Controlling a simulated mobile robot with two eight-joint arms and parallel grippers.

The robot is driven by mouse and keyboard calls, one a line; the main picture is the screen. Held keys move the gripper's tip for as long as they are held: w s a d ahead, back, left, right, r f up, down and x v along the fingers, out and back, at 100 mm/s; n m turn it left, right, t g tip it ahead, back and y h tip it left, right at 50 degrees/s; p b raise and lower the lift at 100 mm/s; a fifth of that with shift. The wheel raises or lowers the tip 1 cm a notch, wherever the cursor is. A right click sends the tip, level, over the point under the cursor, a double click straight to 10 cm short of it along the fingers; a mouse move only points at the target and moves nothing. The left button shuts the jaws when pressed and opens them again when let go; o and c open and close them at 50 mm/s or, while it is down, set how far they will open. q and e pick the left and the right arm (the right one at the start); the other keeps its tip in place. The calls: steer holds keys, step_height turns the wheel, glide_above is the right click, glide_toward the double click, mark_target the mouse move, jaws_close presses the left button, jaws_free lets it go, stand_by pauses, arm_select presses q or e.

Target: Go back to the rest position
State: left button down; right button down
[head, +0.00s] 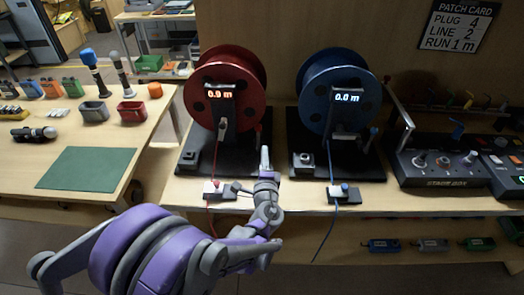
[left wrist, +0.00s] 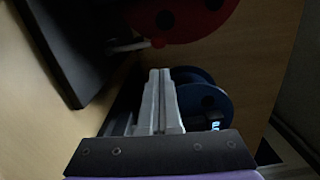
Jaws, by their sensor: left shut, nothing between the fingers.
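My left gripper (head: 265,160) is shut and empty. In the head view it points away over the front of the bench, between the red cable reel (head: 252,70) and the blue cable reel (head: 340,75). In the left wrist view its closed fingers (left wrist: 160,78) lie side by side, with the red reel (left wrist: 180,15) above and the blue reel (left wrist: 212,103) beyond them. I cannot tell whether the gripper touches anything. My right gripper is not in view.
The red reel's display (head: 221,93) reads 0.9 m; the blue one's (head: 347,98) reads 0.0 m. A stage box (head: 440,178) stands at right. A wooden table (head: 40,165) at left holds a green mat (head: 88,169), bins and microphones. Dark floor shows at lower left.

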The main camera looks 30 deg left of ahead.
arm_select(q)
steer(key=shift+s+d, duration=0.2)
steer(key=shift+s, duration=0.05)
steer(key=shift+w+f, duration=0.1)
stand_by(0.3)
steer(key=s+r+n+g+h+p, duration=0.2)
steer(key=s+n+g+p, duration=0.25)
steer(key=s+n, duration=0.45)
steer(key=s+d+f+n+g+h+p, duration=0.1)
steer(key=s+d+n+g+h+p, duration=0.2)
steer(key=s+d+h, duration=0.5)
steer(key=s+d+g+p, duration=0.1)
steer(key=s+d+g, duration=0.1)
steer(key=s+d, duration=0.4)
steer(key=shift+s+d+f, duration=0.15)
steer(key=shift+d+f, duration=0.05)
steer(key=shift+d, duration=0.65)
